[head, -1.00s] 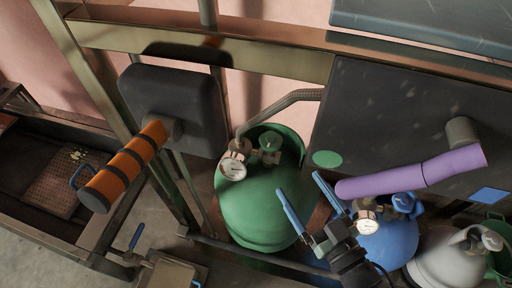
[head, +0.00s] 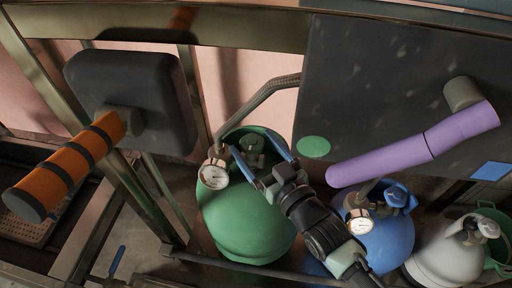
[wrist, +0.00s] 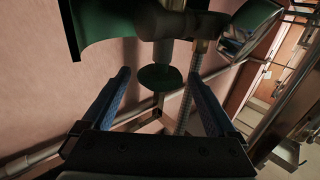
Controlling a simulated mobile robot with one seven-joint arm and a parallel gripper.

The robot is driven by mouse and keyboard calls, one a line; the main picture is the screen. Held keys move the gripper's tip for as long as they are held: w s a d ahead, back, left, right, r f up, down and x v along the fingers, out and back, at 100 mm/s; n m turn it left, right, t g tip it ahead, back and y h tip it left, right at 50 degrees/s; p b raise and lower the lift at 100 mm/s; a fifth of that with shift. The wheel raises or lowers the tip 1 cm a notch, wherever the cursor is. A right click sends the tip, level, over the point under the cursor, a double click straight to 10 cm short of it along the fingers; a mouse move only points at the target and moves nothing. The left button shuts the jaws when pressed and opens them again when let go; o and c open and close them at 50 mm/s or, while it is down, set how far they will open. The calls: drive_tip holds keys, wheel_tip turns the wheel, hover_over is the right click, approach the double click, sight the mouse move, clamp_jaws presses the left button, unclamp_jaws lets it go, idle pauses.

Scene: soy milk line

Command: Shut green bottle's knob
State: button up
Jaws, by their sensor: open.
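The green bottle (head: 240,225) stands at the lower centre of the head view, with a white-faced gauge (head: 213,174) on its valve. Its green knob (head: 253,145) sits on top, inside the green collar. In the wrist view the knob (wrist: 160,77) is a dark green disc below the metal valve body. My gripper (head: 254,155) is open, with its blue fingers pointing at the knob from the lower right. In the wrist view my gripper (wrist: 159,85) has one finger on each side of the knob, with gaps showing on both sides. I see no contact.
A blue bottle (head: 383,240) and a white bottle (head: 445,258) stand to the right. A purple handle (head: 410,155) juts out above them, and an orange-and-black handle (head: 65,170) is at left. A braided hose (head: 258,98) rises from the green bottle's valve.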

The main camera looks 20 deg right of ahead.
drive_tip(key=c, duration=1.3)
